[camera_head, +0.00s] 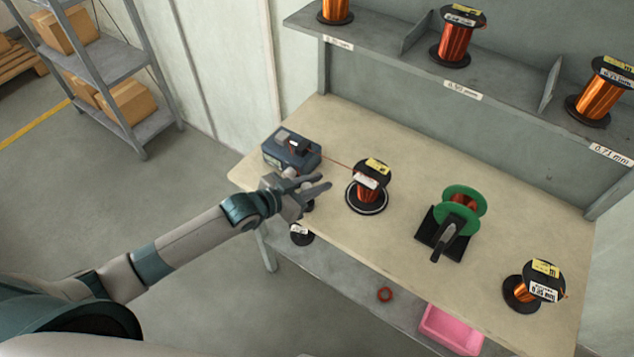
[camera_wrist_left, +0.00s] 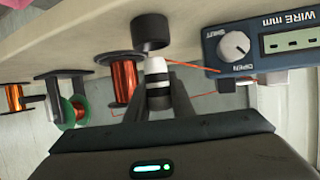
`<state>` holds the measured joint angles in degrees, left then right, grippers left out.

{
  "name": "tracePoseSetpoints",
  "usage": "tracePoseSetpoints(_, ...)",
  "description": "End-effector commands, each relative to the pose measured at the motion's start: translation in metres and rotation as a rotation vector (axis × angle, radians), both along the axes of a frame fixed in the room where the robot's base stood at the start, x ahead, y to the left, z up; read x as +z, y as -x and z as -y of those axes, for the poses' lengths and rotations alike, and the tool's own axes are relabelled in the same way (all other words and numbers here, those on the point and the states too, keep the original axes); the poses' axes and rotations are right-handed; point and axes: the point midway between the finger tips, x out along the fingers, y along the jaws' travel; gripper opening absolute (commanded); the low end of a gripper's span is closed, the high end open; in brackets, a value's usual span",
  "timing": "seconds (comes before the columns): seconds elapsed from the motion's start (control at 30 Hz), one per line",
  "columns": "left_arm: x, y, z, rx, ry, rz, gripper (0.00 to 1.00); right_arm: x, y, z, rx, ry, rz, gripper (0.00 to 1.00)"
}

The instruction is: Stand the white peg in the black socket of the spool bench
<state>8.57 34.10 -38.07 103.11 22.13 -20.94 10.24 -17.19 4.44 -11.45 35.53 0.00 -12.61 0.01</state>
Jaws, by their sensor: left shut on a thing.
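My left gripper (camera_head: 308,191) is over the left front part of the spool bench (camera_head: 395,198). In the left wrist view its two fingers are shut on the white peg (camera_wrist_left: 156,66), which has dark bands and points its white end away from the wrist. The black socket (camera_wrist_left: 151,31), a short round cup, is just beyond that end in the wrist view, with a small gap in the picture between them. In the head view the gripper hides most of the peg, and only a dark part that may be the socket shows beneath it. My right gripper is not in view.
A blue wire gauge box (camera_head: 290,151) stands just behind the gripper. A copper spool on a round base (camera_head: 368,186) is close to its right. A green-flanged spool (camera_head: 459,207) and another copper spool (camera_head: 537,284) stand further right. A pink bin (camera_head: 450,329) is below.

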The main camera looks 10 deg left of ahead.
Motion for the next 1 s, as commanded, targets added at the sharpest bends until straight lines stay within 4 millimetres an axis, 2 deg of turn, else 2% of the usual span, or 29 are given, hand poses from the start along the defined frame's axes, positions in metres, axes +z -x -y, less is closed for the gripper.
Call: tracePoseSetpoints(1.0,-0.0087,0.0001,0.0003,0.000,0.000,0.000,0.03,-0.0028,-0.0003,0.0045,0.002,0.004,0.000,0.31)
